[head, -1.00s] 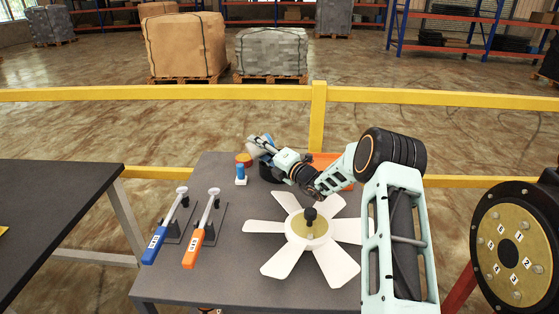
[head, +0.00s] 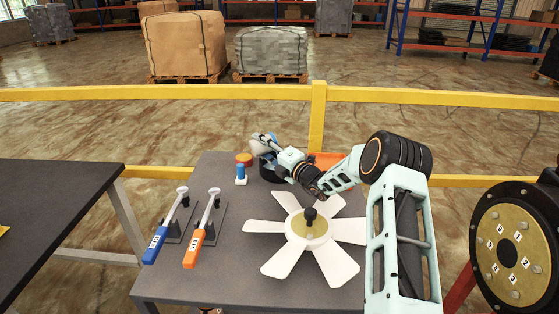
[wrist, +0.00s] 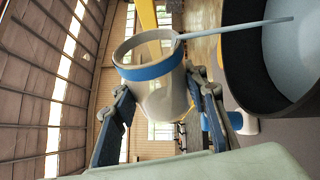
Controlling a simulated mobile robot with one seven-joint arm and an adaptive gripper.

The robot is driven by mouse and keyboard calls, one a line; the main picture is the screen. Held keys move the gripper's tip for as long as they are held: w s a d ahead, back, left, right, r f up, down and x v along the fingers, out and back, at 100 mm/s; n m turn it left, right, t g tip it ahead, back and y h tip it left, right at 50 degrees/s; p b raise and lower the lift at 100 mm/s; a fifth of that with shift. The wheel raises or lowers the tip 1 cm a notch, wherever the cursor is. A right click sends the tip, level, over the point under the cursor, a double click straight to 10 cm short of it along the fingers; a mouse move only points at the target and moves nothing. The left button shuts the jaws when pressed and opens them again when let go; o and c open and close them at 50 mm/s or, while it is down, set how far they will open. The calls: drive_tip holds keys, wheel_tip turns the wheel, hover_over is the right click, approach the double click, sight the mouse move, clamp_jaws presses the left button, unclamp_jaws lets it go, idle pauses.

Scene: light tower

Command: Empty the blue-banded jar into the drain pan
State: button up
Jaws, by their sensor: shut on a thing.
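The blue-banded jar (wrist: 165,90) is pale grey with a blue band below its rim. My gripper (wrist: 160,110) is shut on it, one finger on each side; the gripper also shows in the head view (head: 268,142). The jar is tipped over. A thin pale-blue stream runs from its rim into the dark round drain pan (wrist: 240,70), where pale-blue liquid lies. The jar's inside bottom is hidden. In the head view the pale jar (head: 258,147) is above the dark pan (head: 266,171), partly covered by my gripper.
A blue-and-white piece (head: 241,174) and an orange round piece (head: 244,159) stand left of the pan. An orange tray (head: 328,160) lies behind my arm. A white fan wheel (head: 283,263) and two levers, blue (head: 156,245) and orange (head: 194,248), are nearer on the table.

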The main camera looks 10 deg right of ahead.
drive_tip(key=shift+d+r+m+t+p, duration=0.25)
drive_tip(key=shift+r+m+p, duration=0.2)
drive_tip(key=shift+m, duration=0.35)
idle(0.9)
drive_tip(key=shift+w+d+r+m+t+p, duration=0.15)
drive_tip(key=shift+r+m+t+p, duration=0.2)
drive_tip(key=shift+r+m+p, duration=0.45)
idle(0.6)
